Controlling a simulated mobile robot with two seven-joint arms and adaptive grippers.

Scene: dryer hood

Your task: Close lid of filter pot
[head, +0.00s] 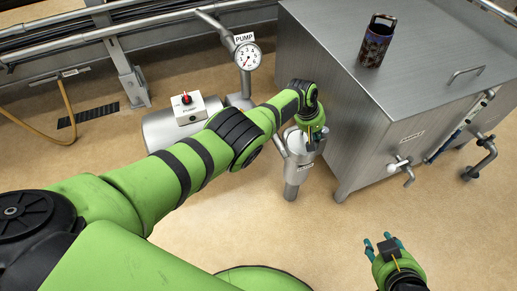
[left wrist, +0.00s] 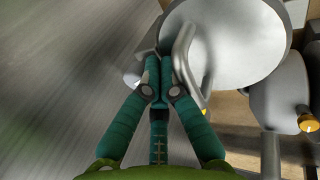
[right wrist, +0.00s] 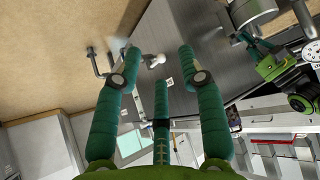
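The filter pot (head: 298,172) is a grey metal cylinder on the floor beside the big steel tank. My left gripper (head: 316,134) is at its top and hides part of the lid. In the left wrist view a pale round disc, apparently the lid (left wrist: 235,40), fills the upper right, with a bent metal handle (left wrist: 184,50) at its left edge. My left gripper (left wrist: 160,72) has its fingers together right against this handle; I cannot tell whether any of it is between them. The lid's exact angle is unclear. My right gripper (head: 378,245) is open and empty, away from the pot (right wrist: 157,50).
The steel tank (head: 360,110) stands right behind the pot, with a patterned cup (head: 376,42) on top and valves on its front. A pump (head: 170,128) with switch box (head: 189,108) and gauge (head: 247,56) stands to the left. The floor in front is clear.

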